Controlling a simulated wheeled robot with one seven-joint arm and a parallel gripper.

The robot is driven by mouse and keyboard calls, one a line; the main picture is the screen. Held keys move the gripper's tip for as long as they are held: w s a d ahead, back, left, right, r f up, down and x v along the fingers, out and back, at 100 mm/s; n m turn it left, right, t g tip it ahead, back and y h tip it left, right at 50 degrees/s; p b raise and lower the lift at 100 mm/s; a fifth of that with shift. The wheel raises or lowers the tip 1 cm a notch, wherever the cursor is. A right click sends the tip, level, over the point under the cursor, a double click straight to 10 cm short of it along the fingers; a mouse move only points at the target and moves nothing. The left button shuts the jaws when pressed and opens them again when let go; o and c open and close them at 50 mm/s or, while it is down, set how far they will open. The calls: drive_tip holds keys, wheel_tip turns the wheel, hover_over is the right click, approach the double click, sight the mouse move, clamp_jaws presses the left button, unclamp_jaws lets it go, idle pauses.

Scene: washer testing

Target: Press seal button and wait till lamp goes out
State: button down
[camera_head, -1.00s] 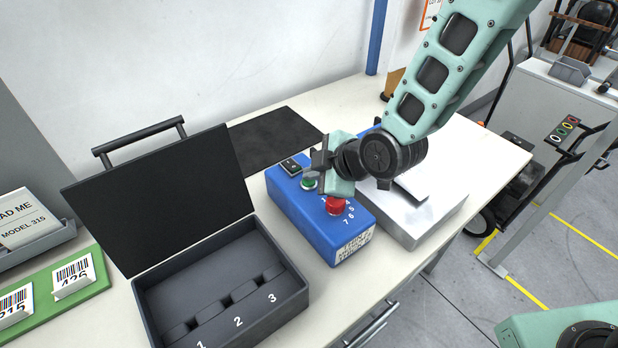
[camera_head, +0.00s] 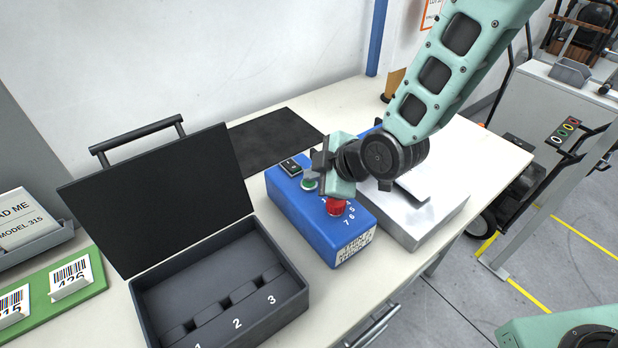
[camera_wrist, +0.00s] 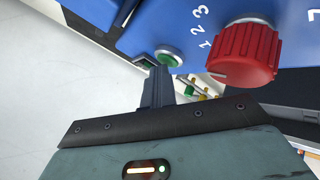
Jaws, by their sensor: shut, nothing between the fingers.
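The blue control box (camera_head: 300,216) stands on the table in the head view. It carries a green button (camera_head: 310,184), a red knob (camera_head: 336,205) with numbers around it, and a black rocker switch (camera_head: 291,167). In the wrist view the green button (camera_wrist: 168,57) sits left of the red knob (camera_wrist: 243,54). My gripper (camera_wrist: 158,75) is shut and empty, its tips close to the green button. I cannot tell whether they touch it. A second dark green element (camera_wrist: 146,61), beside the button, is partly hidden by my fingers. I see no clearly glowing lamp on the box.
An open black case (camera_head: 220,290) with numbered slots stands left of the box. A silver metal unit (camera_head: 425,215) is close on the right, under my arm. A green board (camera_head: 85,285) with barcode cards lies far left. A dark mat (camera_head: 270,137) lies behind.

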sight(314, 184)
drive_tip(key=shift+r+p, duration=1.95)
drive_tip(key=shift+r, duration=1.1)
drive_tip(key=s+d+r+m+g+h, duration=0.2)
drive_tip(key=s+d+r+m, duration=0.1)
drive_tip(key=s, duration=0.4)
drive_tip(key=s+d+r+m+g+h, duration=0.2)
drive_tip(key=s+d+m, duration=0.2)
drive_tip(key=s, duration=0.4)
drive_tip(key=s+d+r+m+g+h, duration=0.2)
drive_tip(key=s+d+r+m, duration=0.1)
drive_tip(key=s, duration=0.5)
drive_tip(key=shift+s+d+r+m, duration=0.25)
drive_tip(key=shift+d+r+m, duration=0.05)
drive_tip(key=shift+d, duration=0.15)
